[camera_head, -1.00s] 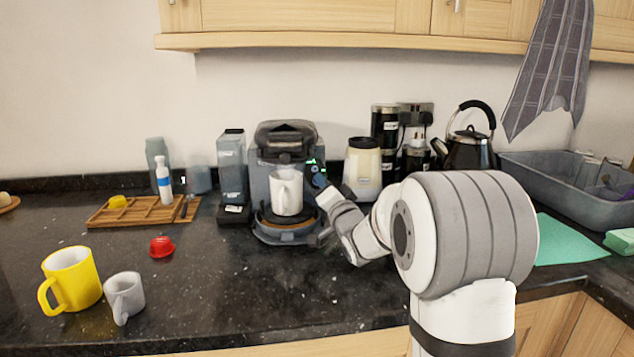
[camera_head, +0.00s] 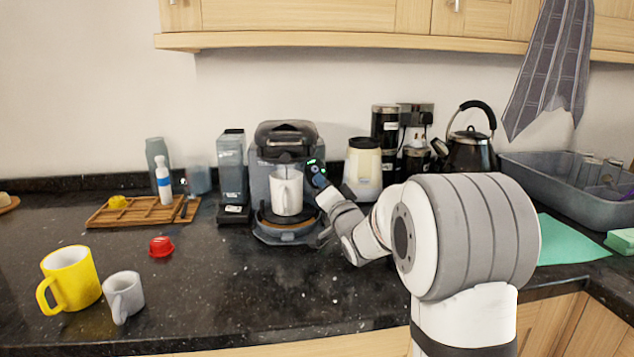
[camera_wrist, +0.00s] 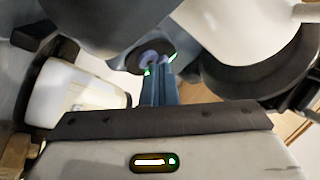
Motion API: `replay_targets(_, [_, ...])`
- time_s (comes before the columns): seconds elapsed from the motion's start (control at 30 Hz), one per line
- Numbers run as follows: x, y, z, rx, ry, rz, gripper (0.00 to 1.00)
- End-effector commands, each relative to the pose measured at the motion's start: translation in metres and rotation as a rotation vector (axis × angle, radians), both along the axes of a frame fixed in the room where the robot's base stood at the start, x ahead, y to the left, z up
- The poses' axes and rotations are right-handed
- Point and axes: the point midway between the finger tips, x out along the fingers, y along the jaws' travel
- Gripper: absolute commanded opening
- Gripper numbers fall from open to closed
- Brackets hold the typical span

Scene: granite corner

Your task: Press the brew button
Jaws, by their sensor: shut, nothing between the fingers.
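The grey and black coffee machine (camera_head: 262,185) stands against the back of the counter. A white mug (camera_head: 288,190) stands upright on its drip tray, under the spout. My gripper (camera_head: 316,174) is shut and empty at the machine's right front, just right of the mug. Its blue fingers (camera_wrist: 158,86) show close together in the wrist view, their tips at a dark round part (camera_wrist: 150,56). I cannot tell whether that part is the brew button or whether the tips touch it. Small green glints show beside the tips. A white shape at the left looks like the mug (camera_wrist: 78,92).
A wooden tray (camera_head: 140,212), red cup (camera_head: 161,247), yellow mug (camera_head: 72,280) and grey mug (camera_head: 124,296) are left. The counter before the machine is clear.

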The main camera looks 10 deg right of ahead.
Motion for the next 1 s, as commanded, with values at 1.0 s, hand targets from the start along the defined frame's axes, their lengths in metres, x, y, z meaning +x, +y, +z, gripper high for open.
replay_targets(1.0, [-0.047,-0.014,0.027,0.000,-0.001,-0.002,0.00])
